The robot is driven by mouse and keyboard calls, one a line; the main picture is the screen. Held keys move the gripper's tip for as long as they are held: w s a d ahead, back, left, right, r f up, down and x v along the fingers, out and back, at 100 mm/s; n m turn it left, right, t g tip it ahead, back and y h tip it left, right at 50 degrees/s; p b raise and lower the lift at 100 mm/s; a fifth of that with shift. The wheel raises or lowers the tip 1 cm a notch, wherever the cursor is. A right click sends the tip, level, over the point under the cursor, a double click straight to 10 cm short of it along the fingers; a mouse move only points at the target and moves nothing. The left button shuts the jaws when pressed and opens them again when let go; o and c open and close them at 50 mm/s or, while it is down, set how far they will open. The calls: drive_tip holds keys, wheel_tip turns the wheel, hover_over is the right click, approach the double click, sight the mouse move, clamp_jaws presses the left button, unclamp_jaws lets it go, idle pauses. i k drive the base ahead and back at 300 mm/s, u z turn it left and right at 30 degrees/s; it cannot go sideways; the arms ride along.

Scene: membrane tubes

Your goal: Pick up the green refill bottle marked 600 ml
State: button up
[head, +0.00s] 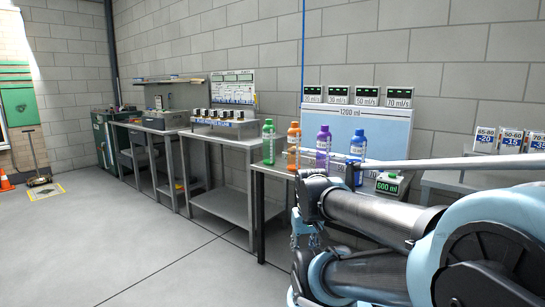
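A green bottle (268,142) stands upright at the left end of a grey bench (262,167). Its label is too small to read. Right of it on the same bench stand an orange bottle (294,146), a purple bottle (323,147) and a blue bottle (357,146). A small box with a green "600 ml" display (387,187) sits farther right, partly behind my arm. My arm fills the lower right, in front of the bench. I cannot make out my gripper's fingers, and nothing is seen touching the green bottle.
A pale blue "1200 ml" panel (390,133) stands behind the bottles, with several ml/s displays above. A second bench with a device (224,127) stands to the left. White number cards (510,140) are at far right.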

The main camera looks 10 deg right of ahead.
sight(268, 129)
drive_tip(key=k, duration=0.65)
drive_tip(key=u, duration=0.4)
drive_tip(key=i, duration=2.3)
drive_tip(key=z, duration=0.7)
